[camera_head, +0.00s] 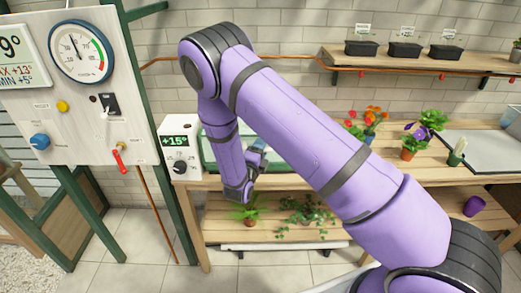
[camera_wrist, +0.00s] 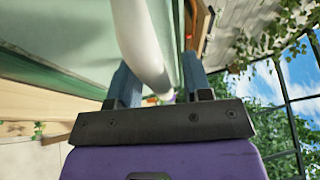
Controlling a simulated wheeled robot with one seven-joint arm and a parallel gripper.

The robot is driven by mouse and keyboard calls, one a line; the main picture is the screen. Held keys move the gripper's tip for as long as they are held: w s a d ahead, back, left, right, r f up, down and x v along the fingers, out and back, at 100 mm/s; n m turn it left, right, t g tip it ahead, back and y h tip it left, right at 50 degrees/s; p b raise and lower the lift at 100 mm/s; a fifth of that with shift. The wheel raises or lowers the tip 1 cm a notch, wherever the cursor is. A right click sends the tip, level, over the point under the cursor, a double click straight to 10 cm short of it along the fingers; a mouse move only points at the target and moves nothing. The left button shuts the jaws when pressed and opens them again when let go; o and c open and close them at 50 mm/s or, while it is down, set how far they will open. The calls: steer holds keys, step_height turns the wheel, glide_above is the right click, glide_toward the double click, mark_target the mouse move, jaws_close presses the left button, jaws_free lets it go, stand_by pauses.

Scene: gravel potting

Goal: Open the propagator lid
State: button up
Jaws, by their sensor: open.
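The propagator (camera_head: 207,152) sits on the wooden bench, a pale glassy box with a green edge, mostly hidden behind my arm. In the wrist view its pale green lid panel (camera_wrist: 65,32) fills the upper left. A thick white bar handle (camera_wrist: 140,40) runs along the lid. My gripper (camera_head: 258,157) is at the propagator's front. In the wrist view my gripper (camera_wrist: 160,85) has its two blue fingers apart, with the white bar passing between or just above them. I cannot tell whether they touch it. The lid looks closed, though most of it is hidden.
A white control box (camera_head: 180,148) reading +15° stands left of the propagator. A gauge panel (camera_head: 85,85) stands further left. Flower pots (camera_head: 410,150) and a grey tray (camera_head: 485,145) are on the bench at right. Plants (camera_head: 300,210) sit on the lower shelf.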

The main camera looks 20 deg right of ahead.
jaws_close()
steer(key=shift+r, duration=0.1)
